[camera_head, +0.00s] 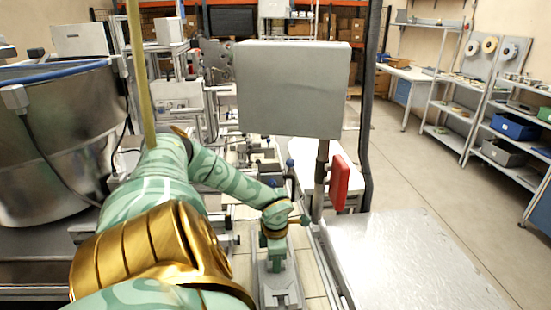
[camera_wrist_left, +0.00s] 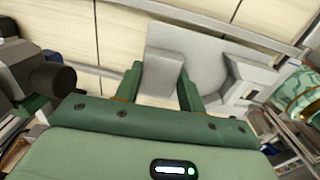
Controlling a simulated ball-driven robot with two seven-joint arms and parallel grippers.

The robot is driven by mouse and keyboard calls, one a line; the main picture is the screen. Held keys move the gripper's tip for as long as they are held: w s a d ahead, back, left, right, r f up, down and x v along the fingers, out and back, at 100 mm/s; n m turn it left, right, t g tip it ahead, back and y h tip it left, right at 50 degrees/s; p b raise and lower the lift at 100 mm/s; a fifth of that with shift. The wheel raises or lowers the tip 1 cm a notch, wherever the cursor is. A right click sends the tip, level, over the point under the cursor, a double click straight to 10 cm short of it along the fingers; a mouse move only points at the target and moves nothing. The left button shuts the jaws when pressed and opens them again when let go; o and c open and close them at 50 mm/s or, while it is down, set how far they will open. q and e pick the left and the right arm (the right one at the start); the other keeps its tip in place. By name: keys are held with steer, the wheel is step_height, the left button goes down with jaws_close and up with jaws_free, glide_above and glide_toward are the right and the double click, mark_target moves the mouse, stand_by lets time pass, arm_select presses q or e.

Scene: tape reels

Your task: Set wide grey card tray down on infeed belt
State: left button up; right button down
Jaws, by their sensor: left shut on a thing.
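My left gripper (camera_head: 277,262) hangs at the lower middle of the head view, pointing down. In the left wrist view its two green fingers (camera_wrist_left: 168,92) are shut on the wide grey card tray (camera_wrist_left: 213,65), a light grey piece with a rounded recess. Part of the tray (camera_head: 282,297) shows below the gripper in the head view. The cream infeed belt (camera_wrist_left: 112,42), with dark cross lines, lies beneath the tray; it also shows in the head view (camera_head: 311,283). I cannot tell whether the tray touches the belt. My right gripper is not in view.
A grey panel (camera_head: 292,88) on a post and a red box (camera_head: 339,183) stand beyond the gripper. A bare metal table (camera_head: 415,262) is at right. A large steel bowl (camera_head: 55,140) stands at left. Shelves (camera_head: 510,125) line the right wall.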

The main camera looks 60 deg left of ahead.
arm_select(q)
steer(key=shift+a+f, duration=0.15)
steer(key=shift+f, duration=1.55)
steer(key=shift+f, duration=0.15)
steer(key=o, duration=1.1)
step_height(320, 180, up, 12)
steer(key=shift+r, duration=0.2)
